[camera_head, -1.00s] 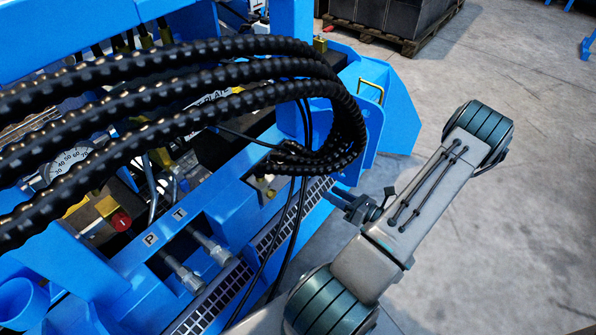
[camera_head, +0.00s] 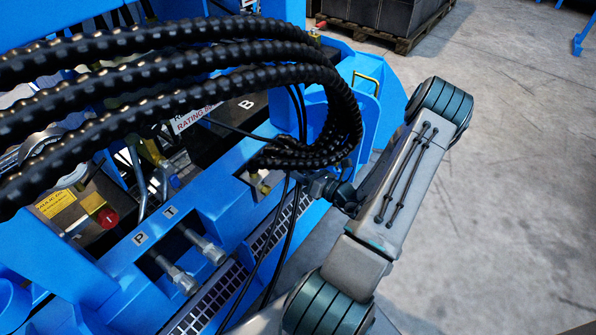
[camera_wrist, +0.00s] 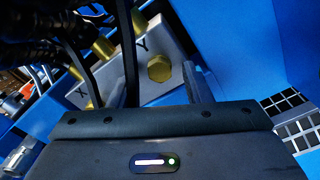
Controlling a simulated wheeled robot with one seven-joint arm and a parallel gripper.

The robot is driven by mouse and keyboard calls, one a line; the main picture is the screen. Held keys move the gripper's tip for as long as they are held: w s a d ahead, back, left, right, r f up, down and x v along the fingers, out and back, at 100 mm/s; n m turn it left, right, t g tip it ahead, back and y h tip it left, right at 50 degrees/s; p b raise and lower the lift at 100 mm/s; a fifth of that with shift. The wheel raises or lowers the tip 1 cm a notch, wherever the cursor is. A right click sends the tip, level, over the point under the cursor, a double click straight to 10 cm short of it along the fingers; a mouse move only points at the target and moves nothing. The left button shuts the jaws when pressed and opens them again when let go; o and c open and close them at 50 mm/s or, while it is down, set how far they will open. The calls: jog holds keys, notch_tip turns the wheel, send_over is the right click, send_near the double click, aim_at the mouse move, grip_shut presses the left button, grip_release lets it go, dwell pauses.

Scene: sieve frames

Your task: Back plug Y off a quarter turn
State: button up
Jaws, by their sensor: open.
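Plug Y (camera_wrist: 159,68) is a brass hexagonal plug in a grey block (camera_wrist: 172,38), beside the stamped letter Y, in the wrist view. My gripper (camera_wrist: 158,88) is open, with its grey right finger just right of the plug. The left finger is hard to separate from the dark hoses. I cannot tell whether either finger touches the plug. In the head view my gripper (camera_head: 322,187) is at the machine's right side, beside the hose bundle. I cannot make out plug Y there.
Thick black hoses (camera_head: 240,75) arch over the blue machine (camera_head: 215,165) and hang close to my gripper. More brass fittings (camera_wrist: 104,48) sit left of the plug. Steel P and T stubs (camera_head: 176,273) protrude at the front. Open concrete floor (camera_head: 500,180) lies to the right.

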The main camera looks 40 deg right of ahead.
grip_shut()
jog(key=shift+n, duration=0.4)
jog(key=shift+n+b, duration=1.6)
jog(key=shift+n, duration=6.8)
grip_release()
